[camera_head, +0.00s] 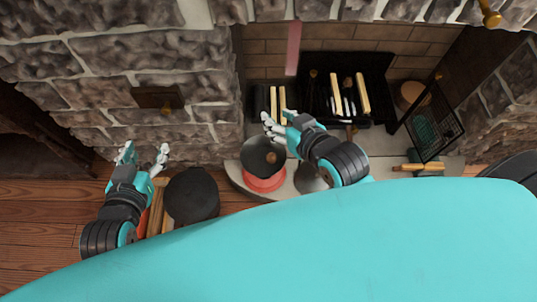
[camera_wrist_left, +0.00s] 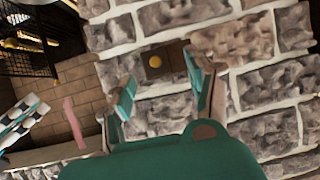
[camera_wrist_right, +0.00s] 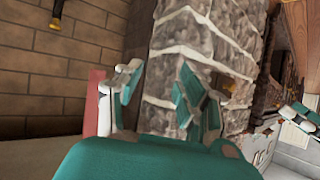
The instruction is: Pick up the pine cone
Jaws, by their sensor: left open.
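I cannot make out the pine cone for certain in any view. A small brown lump (camera_head: 271,157) shows on a dark round pan-like thing (camera_head: 257,150) at the hearth, too small to name. My left gripper (camera_head: 141,155) is open and empty, in front of the stone wall at the left; its spread fingers also show in the left wrist view (camera_wrist_left: 160,92). My right gripper (camera_head: 277,122) is above the hearth, just beyond the dark pan; its fingers stand apart with nothing between them in the right wrist view (camera_wrist_right: 158,92).
A fireplace with a dark grate (camera_head: 318,85) and pale logs (camera_head: 363,93) lies ahead. A black mesh screen (camera_head: 436,120) stands at its right. A dark round container (camera_head: 192,195) is on the wooden floor beside my left arm. A pink upright bar (camera_head: 293,48) shows at the fireplace opening.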

